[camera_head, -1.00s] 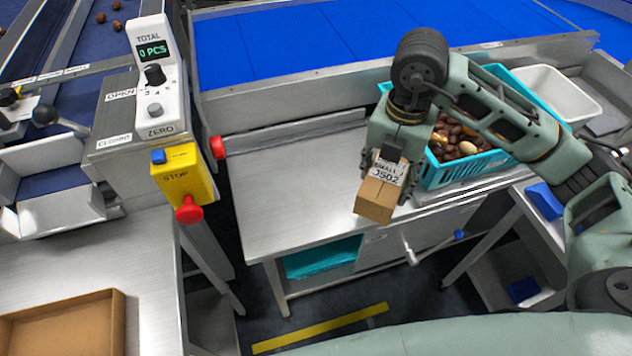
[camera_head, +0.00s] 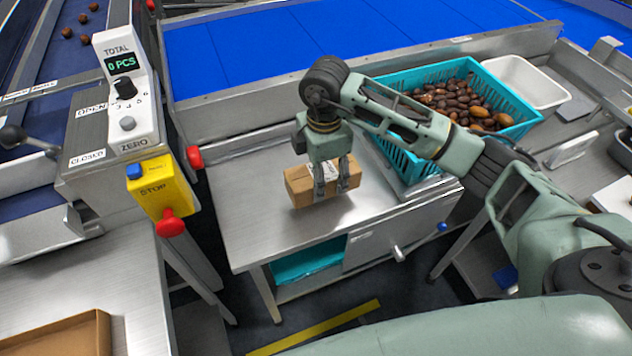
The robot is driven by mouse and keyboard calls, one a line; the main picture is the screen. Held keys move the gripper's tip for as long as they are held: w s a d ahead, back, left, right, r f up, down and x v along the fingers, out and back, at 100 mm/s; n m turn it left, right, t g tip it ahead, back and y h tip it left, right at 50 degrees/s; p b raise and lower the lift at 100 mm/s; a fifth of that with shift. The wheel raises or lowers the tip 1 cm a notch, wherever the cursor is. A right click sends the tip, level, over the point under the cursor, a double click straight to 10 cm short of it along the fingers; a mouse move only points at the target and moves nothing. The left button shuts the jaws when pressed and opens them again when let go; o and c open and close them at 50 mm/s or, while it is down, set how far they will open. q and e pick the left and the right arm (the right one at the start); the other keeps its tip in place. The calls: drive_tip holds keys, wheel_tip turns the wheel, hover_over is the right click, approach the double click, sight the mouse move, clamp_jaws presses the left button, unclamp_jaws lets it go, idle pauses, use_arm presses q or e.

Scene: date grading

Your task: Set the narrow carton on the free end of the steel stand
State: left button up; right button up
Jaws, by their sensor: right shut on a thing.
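The narrow carton (camera_head: 300,187) is a small brown cardboard box with a white label, partly covered by the fingers. My right gripper (camera_head: 331,184) points down and is shut on it. The carton lies lengthwise across the picture, over the bare left part of the steel stand (camera_head: 257,215). I cannot tell whether its underside touches the steel top. My left gripper is not in view.
A teal crate (camera_head: 398,158) of dates stands on the right part of the stand, with a white tub (camera_head: 525,82) behind it. A yellow stop box (camera_head: 161,187) with red knobs is at the left. An open brown tray (camera_head: 75,335) sits at the lower left.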

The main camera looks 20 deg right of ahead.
drive_tip(key=shift+w+a+f, duration=0.4)
drive_tip(key=shift+w+a, duration=0.1)
drive_tip(key=shift+w, duration=0.05)
wheel_tip(320, 180, down, 4)
drive_tip(key=shift+r+p, duration=0.1)
drive_tip(key=shift+p, duration=0.3)
drive_tip(key=shift+f, duration=0.25)
drive_tip(key=o, duration=1.5)
